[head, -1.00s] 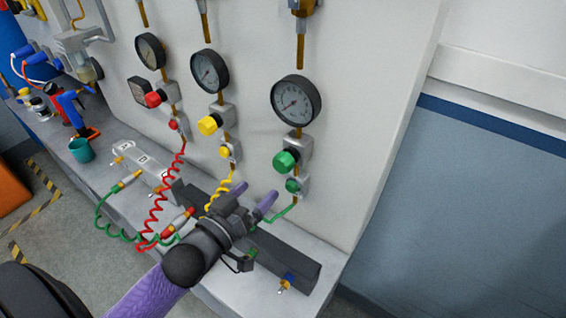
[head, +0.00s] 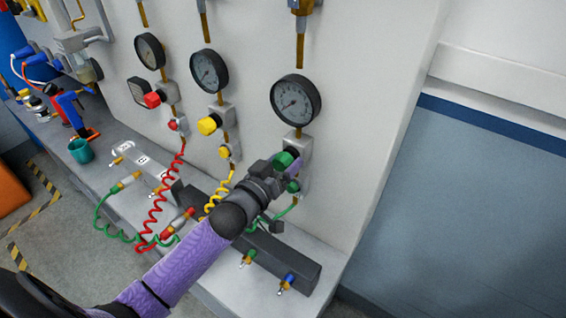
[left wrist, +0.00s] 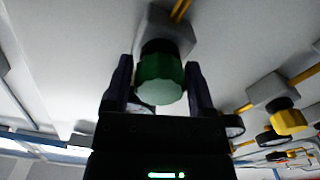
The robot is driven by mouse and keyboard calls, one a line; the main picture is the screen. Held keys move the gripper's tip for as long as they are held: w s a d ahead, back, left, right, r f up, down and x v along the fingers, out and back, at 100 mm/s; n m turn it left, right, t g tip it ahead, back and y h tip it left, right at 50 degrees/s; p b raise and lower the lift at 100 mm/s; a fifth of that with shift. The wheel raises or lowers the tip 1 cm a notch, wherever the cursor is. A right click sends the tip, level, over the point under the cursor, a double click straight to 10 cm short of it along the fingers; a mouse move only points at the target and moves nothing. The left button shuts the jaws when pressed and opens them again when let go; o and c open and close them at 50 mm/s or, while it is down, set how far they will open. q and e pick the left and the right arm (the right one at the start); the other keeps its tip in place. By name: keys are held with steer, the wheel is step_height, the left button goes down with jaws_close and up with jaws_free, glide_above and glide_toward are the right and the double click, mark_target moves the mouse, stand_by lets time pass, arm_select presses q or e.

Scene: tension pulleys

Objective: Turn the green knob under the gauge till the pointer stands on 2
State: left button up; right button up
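The gauge (head: 295,100) is the rightmost round dial on the white panel, with a white face and black rim. Its pointer is directed to the lower left; the numbers are too small to read. The green knob (head: 285,158) sits below it, partly hidden by my left gripper (head: 287,164). In the left wrist view the green knob (left wrist: 161,80) lies between the two fingers of my left gripper (left wrist: 160,75), with narrow gaps on both sides. The gripper is open around it. My right gripper is not in view.
A smaller green knob (head: 293,186) is just below the larger one, close to my gripper. Yellow (head: 208,124) and red (head: 152,100) knobs sit to the left under their own gauges. Coiled hoses and a dark bar (head: 300,268) are on the ledge below.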

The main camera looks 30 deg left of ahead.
arm_select(q)
steer(key=c, duration=0.8)
steer(key=shift+c, duration=0.2)
steer(key=m+p, duration=0.1)
steer(key=m, duration=0.2)
steer(key=m+p, duration=0.1)
steer(key=m, duration=0.2)
steer(key=shift+m, duration=0.4)
steer(key=m, duration=0.3)
steer(key=shift+a, duration=0.1)
steer(key=shift+m, duration=1.6)
